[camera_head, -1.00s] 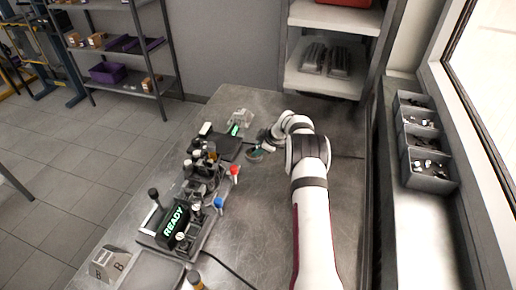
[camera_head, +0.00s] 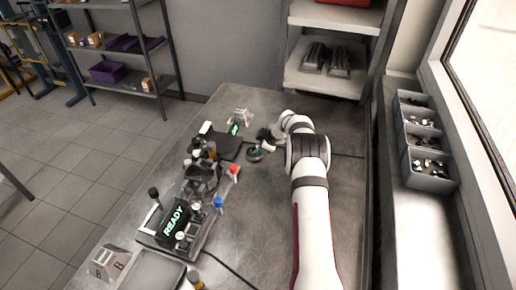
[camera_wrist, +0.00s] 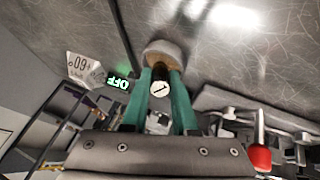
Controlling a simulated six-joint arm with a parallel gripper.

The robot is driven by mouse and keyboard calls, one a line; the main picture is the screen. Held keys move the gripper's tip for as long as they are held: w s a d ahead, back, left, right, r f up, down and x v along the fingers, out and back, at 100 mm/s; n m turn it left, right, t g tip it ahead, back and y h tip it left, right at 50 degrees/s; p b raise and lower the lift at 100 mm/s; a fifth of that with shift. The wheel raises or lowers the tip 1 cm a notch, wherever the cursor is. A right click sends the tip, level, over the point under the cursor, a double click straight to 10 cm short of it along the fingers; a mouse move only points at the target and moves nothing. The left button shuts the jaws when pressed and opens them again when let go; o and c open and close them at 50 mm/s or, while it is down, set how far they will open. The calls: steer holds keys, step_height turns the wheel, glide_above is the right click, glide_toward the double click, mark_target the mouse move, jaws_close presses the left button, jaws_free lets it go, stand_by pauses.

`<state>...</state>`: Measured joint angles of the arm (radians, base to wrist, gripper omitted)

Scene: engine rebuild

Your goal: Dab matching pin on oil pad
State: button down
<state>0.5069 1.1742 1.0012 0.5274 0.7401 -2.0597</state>
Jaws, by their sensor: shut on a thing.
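My gripper (camera_head: 255,152) is over the far part of the bench, and its green fingers show in the wrist view (camera_wrist: 160,95). They are shut on a small pin (camera_wrist: 160,88) whose pale round end carries a dark mark like a 1. I cannot tell whether the pin's far end touches the pad. In the head view the pad is mostly hidden by the gripper.
A fixture with a green READY display (camera_head: 174,221) and several upright pins stands left of my arm. Red (camera_head: 234,170) and blue (camera_head: 218,203) knobs stick out on its right side. The bench right of my arm is clear.

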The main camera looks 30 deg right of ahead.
mark_target(258, 146)
steer(key=shift+r, duration=3.5)
